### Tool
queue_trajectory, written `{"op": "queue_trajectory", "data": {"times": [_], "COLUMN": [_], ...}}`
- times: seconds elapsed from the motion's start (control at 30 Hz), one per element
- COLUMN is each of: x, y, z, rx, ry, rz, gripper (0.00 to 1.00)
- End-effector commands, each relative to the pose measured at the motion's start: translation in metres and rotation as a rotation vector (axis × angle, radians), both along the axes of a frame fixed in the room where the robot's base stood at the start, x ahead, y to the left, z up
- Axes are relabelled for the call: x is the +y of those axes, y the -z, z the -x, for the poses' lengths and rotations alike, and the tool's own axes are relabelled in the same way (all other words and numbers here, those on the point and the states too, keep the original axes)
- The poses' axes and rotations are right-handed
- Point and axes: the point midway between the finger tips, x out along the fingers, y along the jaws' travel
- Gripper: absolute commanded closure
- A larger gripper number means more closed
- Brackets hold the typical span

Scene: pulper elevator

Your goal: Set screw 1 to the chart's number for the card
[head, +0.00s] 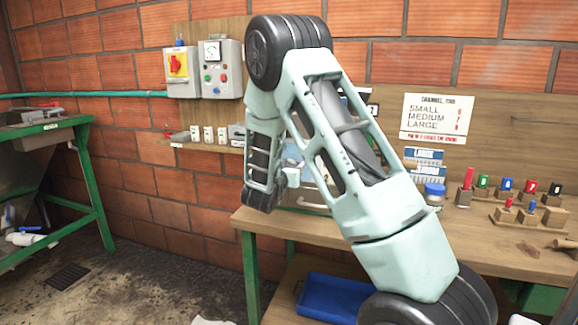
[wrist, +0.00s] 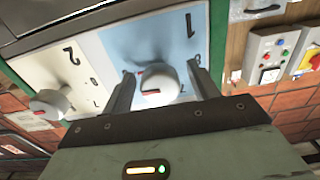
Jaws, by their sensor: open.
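In the wrist view, screw 1 is a white round knob (wrist: 158,84) with a red mark on a pale blue panel (wrist: 135,38) printed with a large 1. My gripper (wrist: 162,72) is open, with one finger on each side of this knob; I cannot tell whether they touch it. A second white knob (wrist: 48,103) sits on the cream panel marked 2. In the head view, the chart (head: 436,117) on the back board lists SMALL, MEDIUM and LARGE with small red numbers, too blurred to read surely. Below it, a blue-and-white card (head: 424,155) seems to read LARGE. My arm hides my gripper there.
A wooden bench (head: 330,226) holds a blue-lidded jar (head: 434,195) and coloured pegs on wooden blocks at right. A blue tray (head: 330,298) lies on the lower shelf. A grey control box (head: 222,70) and a red-yellow switch (head: 177,66) hang on the wall.

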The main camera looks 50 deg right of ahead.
Motion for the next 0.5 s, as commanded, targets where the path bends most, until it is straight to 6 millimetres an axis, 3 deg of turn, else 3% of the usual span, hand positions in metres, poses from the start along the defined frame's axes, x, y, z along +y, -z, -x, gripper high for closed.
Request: {"op": "queue_trajectory", "data": {"times": [0.2, 0.37, 0.5], "x": [-0.0002, -0.0001, 0.0001], "y": [0.0001, 0.0001, 0.0001], "z": [-0.0002, -0.0001, 0.0], "rx": [0.0, 0.0, 0.001], "ry": [0.0, 0.0, 0.0], "rz": [0.0, 0.0, 0.0], "gripper": [0.4, 0.82, 0.85]}}
